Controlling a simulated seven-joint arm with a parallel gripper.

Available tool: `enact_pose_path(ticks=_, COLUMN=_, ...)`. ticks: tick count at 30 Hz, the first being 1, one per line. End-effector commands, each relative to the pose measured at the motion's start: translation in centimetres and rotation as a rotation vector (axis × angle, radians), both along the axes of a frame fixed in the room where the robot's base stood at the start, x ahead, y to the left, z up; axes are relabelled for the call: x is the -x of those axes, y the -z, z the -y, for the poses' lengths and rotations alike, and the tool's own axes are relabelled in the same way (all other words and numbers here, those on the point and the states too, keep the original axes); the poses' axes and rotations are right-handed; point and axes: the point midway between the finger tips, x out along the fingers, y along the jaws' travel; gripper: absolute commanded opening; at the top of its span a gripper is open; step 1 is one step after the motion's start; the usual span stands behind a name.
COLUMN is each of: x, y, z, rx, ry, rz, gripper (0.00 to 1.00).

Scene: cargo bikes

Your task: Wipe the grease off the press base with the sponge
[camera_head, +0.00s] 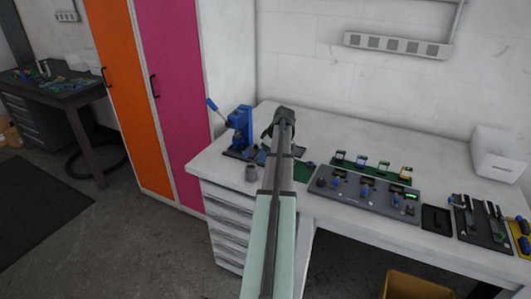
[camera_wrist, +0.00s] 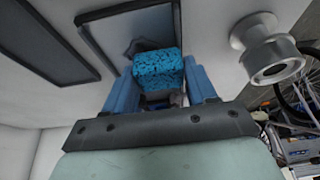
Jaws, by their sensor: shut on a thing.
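My gripper (camera_wrist: 160,88) is shut on a blue, dark-speckled sponge (camera_wrist: 158,72), which sits between its two blue fingers in the wrist view. Just beyond the sponge is a grey plate with a dark rim (camera_wrist: 108,42). A dark smear shows on it beside the sponge; I cannot tell for sure whether this plate is the press base or whether the sponge touches it. In the head view, the blue press (camera_head: 239,128) with its lever stands at the bench's left end, on a dark base (camera_head: 234,154). My arm reaches just right of it and hides the sponge.
A grey cup-like cylinder (camera_head: 251,174) stands in front of the press; a similar one (camera_wrist: 268,48) is at right in the wrist view. Right of my arm are a green mat (camera_head: 340,160) with small devices and a grey fixture (camera_head: 350,194). A white bin (camera_head: 498,155) stands far right.

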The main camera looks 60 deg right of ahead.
Motion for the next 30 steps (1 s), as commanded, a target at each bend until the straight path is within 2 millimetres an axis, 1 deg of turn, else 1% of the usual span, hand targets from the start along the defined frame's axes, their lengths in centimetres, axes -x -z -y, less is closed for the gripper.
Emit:
enact_pose_path(ticks=14, x=0.0, y=0.4, z=0.2, rx=0.001, ry=0.0, rz=0.0, gripper=0.28)
enact_pose_path(ticks=30, x=0.0, y=0.3, z=3.8, rx=0.0, ry=0.0, rz=0.0, gripper=0.28)
